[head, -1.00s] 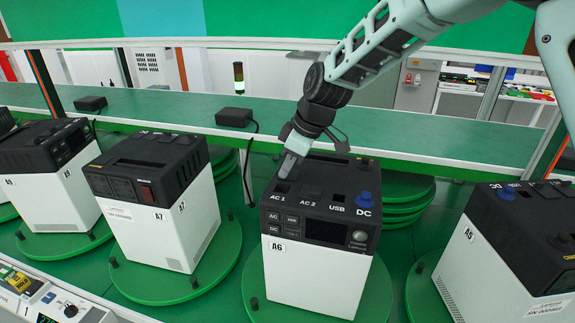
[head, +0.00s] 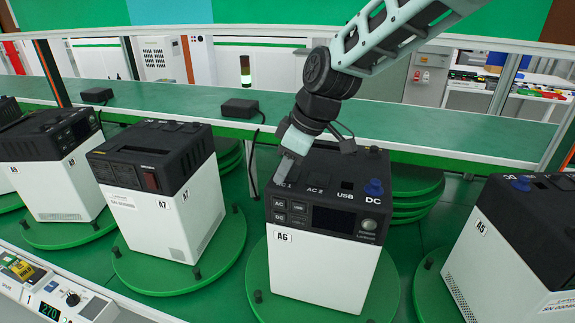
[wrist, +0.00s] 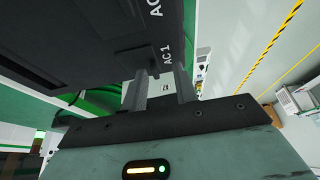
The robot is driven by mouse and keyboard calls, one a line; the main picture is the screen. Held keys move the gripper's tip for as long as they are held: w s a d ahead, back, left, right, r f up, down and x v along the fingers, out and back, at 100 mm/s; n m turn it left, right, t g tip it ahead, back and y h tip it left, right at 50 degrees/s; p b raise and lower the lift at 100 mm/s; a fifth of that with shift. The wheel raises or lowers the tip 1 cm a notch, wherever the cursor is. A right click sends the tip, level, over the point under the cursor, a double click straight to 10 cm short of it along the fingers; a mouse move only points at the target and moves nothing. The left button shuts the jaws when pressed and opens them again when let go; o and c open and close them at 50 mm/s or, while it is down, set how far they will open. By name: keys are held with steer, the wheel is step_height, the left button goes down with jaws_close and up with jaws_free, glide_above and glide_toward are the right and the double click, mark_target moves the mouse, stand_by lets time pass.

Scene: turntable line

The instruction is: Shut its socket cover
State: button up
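The power unit A6 (head: 318,265), a white box with a black top, stands on a green round plate. Its top has sockets marked AC 1, AC 2, USB and DC, with a blue cap (head: 374,187) at DC. My gripper (head: 285,180) points down at the AC 1 corner, hiding most of that socket. In the wrist view, my gripper's two fingers (wrist: 160,88) are apart beside the AC 1 label (wrist: 166,55). A small dark piece near the fingers may be the socket cover; its angle and any contact are unclear.
Unit A7 (head: 165,225) stands to the left, and unit A5 (head: 510,260) to the right, each on a green plate. Behind runs a green shelf (head: 440,140) with black adapters (head: 240,108). A control panel (head: 60,295) is at the front left.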

steer(key=shift+d+r+b, duration=0.25)
steer(key=shift+r+b, duration=0.05)
steer(key=shift+r, duration=0.15)
steer(key=b+v, duration=0.4)
steer(key=v, duration=1.2)
steer(key=shift+r, duration=0.25)
steer(key=s+d+f+m+g+h+b, duration=0.1)
steer(key=s+f+m, duration=0.2)
steer(key=s+f, duration=0.9)
steer(key=s+d+f+m+h+b, duration=0.2)
steer(key=s+f, duration=1.1)
steer(key=s, duration=0.1)
steer(key=shift+s+f+m+g+h, duration=0.2)
steer(key=shift+f+m+g+h, duration=0.1)
steer(key=shift+m+g, duration=0.1)
steer(key=shift+d+r, duration=0.1)
steer(key=shift+d, duration=0.1)
